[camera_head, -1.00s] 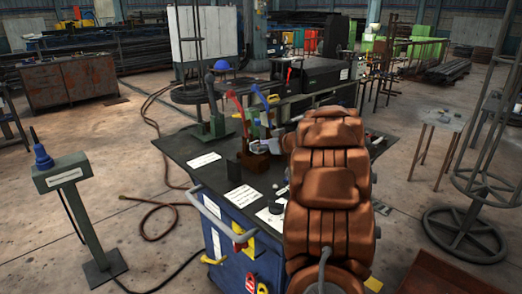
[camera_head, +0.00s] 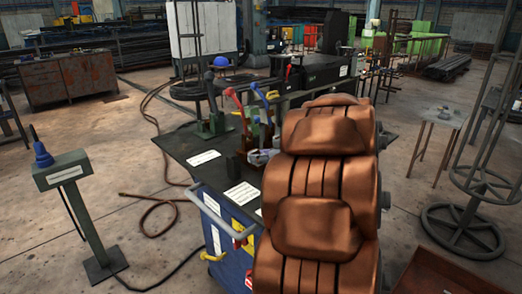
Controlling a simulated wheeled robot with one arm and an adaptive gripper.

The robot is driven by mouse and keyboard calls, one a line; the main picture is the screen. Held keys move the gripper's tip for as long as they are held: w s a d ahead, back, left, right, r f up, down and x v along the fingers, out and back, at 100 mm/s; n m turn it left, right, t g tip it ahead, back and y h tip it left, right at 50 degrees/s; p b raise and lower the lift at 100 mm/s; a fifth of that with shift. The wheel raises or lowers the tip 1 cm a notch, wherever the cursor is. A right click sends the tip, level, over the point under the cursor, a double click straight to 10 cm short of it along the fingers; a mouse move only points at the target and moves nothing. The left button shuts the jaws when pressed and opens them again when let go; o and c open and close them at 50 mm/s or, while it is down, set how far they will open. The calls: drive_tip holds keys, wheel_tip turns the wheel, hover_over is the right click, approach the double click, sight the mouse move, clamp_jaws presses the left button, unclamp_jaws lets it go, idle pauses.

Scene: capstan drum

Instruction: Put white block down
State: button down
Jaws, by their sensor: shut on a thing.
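I cannot make out the white block. My copper-coloured arm fills the right middle of the head view and covers the right part of the dark tabletop (camera_head: 180,145). My gripper does not show; it seems to be hidden behind the arm. A small pale grey shape (camera_head: 261,157) shows at the arm's left edge, too small to tell what it is. Flat white sheets lie on the tabletop, one farther back (camera_head: 203,158) and one nearer the front (camera_head: 241,194).
Levers with a red handle (camera_head: 230,92) and a blue handle (camera_head: 259,92) stand on the table. The blue cabinet (camera_head: 230,240) has a grey rail. A green pedestal (camera_head: 95,225) stands at left and a round-based rack (camera_head: 465,225) at right. The tabletop's left part is mostly clear.

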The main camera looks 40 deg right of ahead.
drive_tip(key=shift+s+a+r, duration=0.15)
drive_tip(key=shift+s+a, duration=1)
